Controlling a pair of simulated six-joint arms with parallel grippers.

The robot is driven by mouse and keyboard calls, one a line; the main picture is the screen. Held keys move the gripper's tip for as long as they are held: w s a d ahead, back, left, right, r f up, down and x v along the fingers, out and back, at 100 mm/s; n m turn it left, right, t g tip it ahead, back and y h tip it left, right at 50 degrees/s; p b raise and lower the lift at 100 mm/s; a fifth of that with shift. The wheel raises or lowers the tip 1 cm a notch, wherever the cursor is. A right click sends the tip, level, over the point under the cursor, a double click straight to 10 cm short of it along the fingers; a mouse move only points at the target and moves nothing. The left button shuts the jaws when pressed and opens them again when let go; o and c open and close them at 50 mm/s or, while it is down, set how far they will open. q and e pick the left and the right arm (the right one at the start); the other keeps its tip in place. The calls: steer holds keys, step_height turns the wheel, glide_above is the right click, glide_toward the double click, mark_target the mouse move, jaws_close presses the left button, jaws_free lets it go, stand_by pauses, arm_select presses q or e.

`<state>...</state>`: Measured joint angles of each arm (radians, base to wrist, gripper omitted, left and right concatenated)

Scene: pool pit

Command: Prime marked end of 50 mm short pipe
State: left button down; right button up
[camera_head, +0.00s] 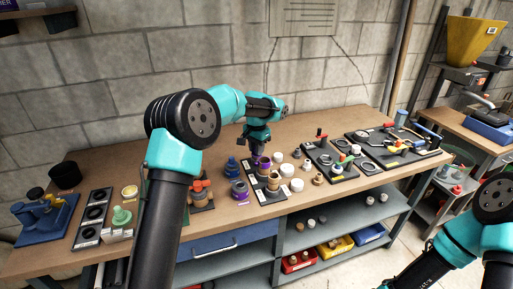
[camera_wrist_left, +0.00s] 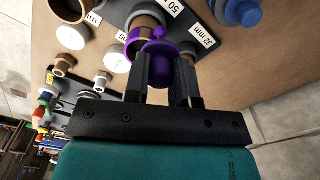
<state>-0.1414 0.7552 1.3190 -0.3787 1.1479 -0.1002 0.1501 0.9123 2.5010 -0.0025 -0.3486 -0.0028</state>
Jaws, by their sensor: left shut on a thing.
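My left gripper (camera_head: 256,151) is low over the workbench and shut on a purple, round-headed dauber (camera_wrist_left: 158,50). In the left wrist view the fingers stand on both sides of it. A short tan pipe with a purple band round its rim (camera_wrist_left: 133,42) is just beside the dauber's head. I cannot tell whether they touch. The pipe also shows in the head view (camera_head: 264,163), in a black rack (camera_head: 267,196) with labels reading 50 mm and 32 mm. The inside of the pipe is partly hidden. My right arm is at the right edge, its gripper out of view.
A purple-banded can (camera_head: 239,190) and a blue fitting (camera_head: 232,166) stand left of the rack. White caps (camera_head: 287,170) stand to its right, then black trays of fittings (camera_head: 330,160). A blue caddy (camera_head: 45,220) is at the far left. Bare bench lies behind.

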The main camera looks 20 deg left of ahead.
arm_select(q)
steer(key=shift+s+d, duration=0.1)
steer(key=shift+s+d, duration=0.2)
stand_by(0.6)
steer(key=shift+s+d, duration=0.3)
steer(key=shift+d, duration=0.05)
steer(key=shift+d, duration=0.1)
steer(key=shift+s+d, duration=0.1)
steer(key=shift+d, duration=0.15)
stand_by(0.3)
steer(key=shift+d, duration=0.15)
steer(key=shift+s+d, duration=0.1)
steer(key=shift+d, duration=0.2)
